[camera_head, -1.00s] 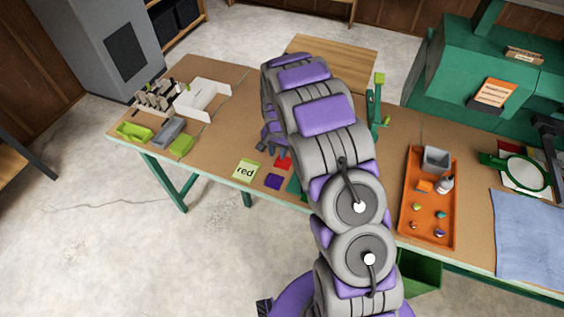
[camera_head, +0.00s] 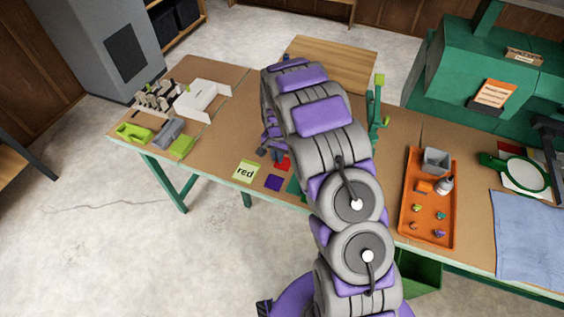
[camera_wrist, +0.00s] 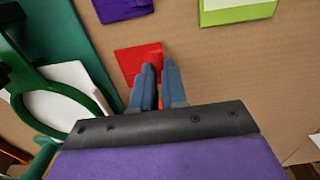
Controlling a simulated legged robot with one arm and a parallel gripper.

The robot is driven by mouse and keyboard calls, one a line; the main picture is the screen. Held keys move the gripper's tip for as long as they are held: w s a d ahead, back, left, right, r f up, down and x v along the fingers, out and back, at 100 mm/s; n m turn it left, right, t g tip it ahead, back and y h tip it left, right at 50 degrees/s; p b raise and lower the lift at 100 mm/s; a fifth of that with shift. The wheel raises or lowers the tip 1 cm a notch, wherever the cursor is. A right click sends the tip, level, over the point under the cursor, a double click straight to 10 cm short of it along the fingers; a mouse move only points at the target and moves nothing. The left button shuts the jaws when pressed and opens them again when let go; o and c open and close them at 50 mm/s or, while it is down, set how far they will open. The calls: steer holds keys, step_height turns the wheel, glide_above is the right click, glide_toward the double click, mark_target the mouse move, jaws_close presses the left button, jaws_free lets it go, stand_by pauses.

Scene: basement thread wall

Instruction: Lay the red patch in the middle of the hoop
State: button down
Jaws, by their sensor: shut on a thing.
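The red patch (camera_wrist: 138,60) is a small flat square. In the wrist view it extends beyond the tips of my gripper (camera_wrist: 158,70); the fingers are shut on its near edge, and a little red shows between them. In the head view the red patch (camera_head: 283,163) shows beside my arm, low at the table; I cannot tell whether it touches the surface. The hoop (camera_wrist: 100,102) is a green ring around white cloth, left of my gripper in the wrist view, partly cut off. My arm hides it in the head view.
A dark green surface (camera_wrist: 62,40) is left of the red patch. An orange tray (camera_head: 408,232) and a magnifier (camera_head: 525,173) are to the right. Open tabletop lies left of my gripper.

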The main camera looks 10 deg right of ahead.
steer(key=shift+r, duration=0.15)
steer(key=shift+r+p, duration=0.8)
steer(key=shift+r, duration=1.6)
